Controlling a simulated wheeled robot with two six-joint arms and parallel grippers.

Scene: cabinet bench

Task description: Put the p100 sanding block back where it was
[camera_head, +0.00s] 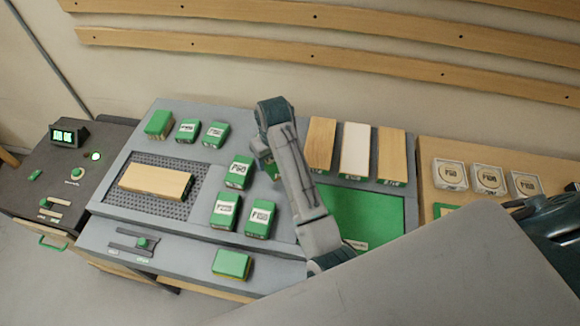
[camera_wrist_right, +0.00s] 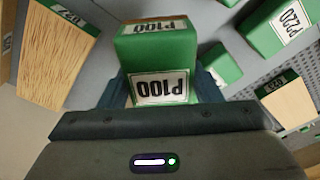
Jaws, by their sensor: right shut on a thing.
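The P100 sanding block, green with white labels reading P100, shows in the right wrist view (camera_wrist_right: 160,55). My right gripper is shut on it, with a dark finger on each side in that view (camera_wrist_right: 160,92). In the head view my right gripper (camera_head: 261,152) is over the grey bench panel, just right of the group of green blocks and mostly hidden by my own arm. Only a sliver of green shows beside it there. I cannot tell whether the block touches the panel. My left gripper is not in view.
Several green sanding blocks (camera_head: 238,172) stand left of the gripper. A wooden piece (camera_head: 155,180) lies on a perforated dark mat. Boards (camera_head: 355,149) stand behind a green mat (camera_head: 365,215) at right. Another green block (camera_head: 232,264) sits on the front ledge.

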